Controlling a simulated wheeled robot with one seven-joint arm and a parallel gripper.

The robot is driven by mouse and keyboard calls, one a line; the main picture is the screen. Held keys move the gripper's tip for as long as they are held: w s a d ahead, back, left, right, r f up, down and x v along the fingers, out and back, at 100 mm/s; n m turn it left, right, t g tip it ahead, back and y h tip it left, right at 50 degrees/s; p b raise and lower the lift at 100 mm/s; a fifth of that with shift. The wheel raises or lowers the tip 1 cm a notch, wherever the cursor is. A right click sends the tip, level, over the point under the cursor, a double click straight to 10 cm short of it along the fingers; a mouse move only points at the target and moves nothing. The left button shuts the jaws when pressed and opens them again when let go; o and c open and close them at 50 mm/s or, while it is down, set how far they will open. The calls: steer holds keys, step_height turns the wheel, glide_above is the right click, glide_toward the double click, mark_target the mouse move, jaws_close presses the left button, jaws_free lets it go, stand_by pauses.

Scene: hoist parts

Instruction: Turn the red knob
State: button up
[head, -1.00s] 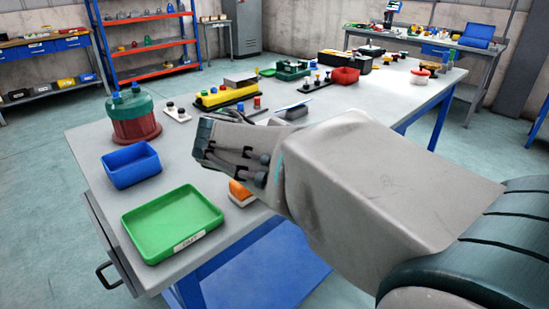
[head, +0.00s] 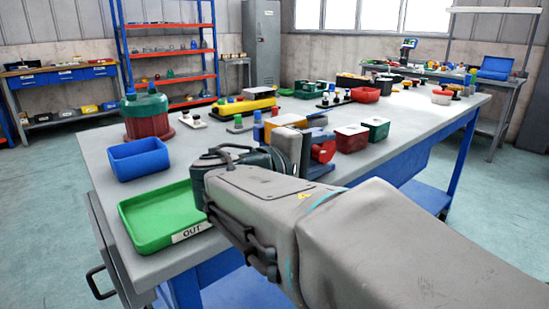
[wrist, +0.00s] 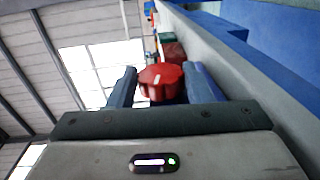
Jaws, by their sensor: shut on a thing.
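The red knob (head: 322,150) shows at the end of my gripper in the head view, above the near part of the workbench. In the wrist view the red knob (wrist: 162,80) sits between the two fingers, with a pale mark on its face. My gripper (wrist: 162,88) is shut on it, one finger on each side. My gripper (head: 319,153) points to the right in the head view. What the knob is mounted on is mostly hidden by my gripper and wrist.
A green tray (head: 140,236) marked OUT and a blue bin (head: 138,160) stand left of my arm. A red box (head: 350,139) and a green box (head: 377,128) stand just beyond the knob. A yellow control box (head: 247,104) and several parts lie farther back.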

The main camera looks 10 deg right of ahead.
steer(key=shift+d+r, duration=0.1)
steer(key=shift+r, duration=0.1)
steer(key=o, duration=1)
steer(key=shift+w+d, duration=0.1)
steer(key=shift+f, duration=0.1)
steer(key=shift+s+a, duration=0.25)
steer(key=shift+a, duration=0.3)
steer(key=p+v, duration=0.3)
steer(key=v, duration=0.9)
steer(key=shift+s+a, duration=0.2)
steer(key=shift+a, duration=0.15)
